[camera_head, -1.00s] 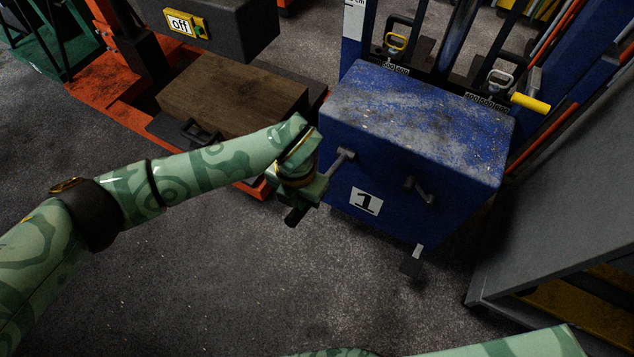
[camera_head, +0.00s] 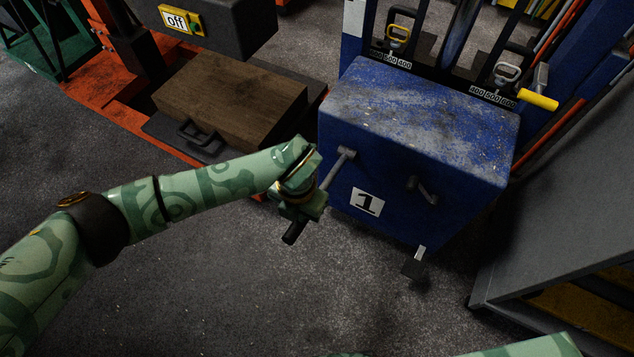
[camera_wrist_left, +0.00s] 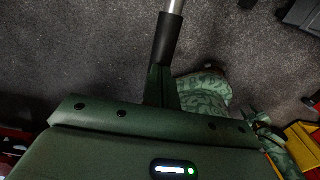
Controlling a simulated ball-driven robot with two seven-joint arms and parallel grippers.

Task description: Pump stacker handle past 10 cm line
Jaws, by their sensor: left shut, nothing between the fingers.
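The blue stacker (camera_head: 400,175) carries a label "1" on its front. Its pump handle (camera_head: 334,170), a grey rod, comes out of the box's left part and ends in a black grip (camera_head: 293,233). My left gripper (camera_head: 300,207) is shut at the handle, covering part of it, with nothing held between its fingers. In the left wrist view the grey rod and black grip (camera_wrist_left: 166,38) run up from the finger. I cannot tell exactly where they touch. A white scale strip (camera_head: 353,16) shows at the top, its lines unreadable. My right gripper is out of view.
A second short lever (camera_head: 423,190) and a foot pedal (camera_head: 414,265) are on the stacker's front. An orange machine with a wooden block (camera_head: 230,105) stands left. A grey cabinet (camera_head: 560,225) stands right. The floor in front is clear.

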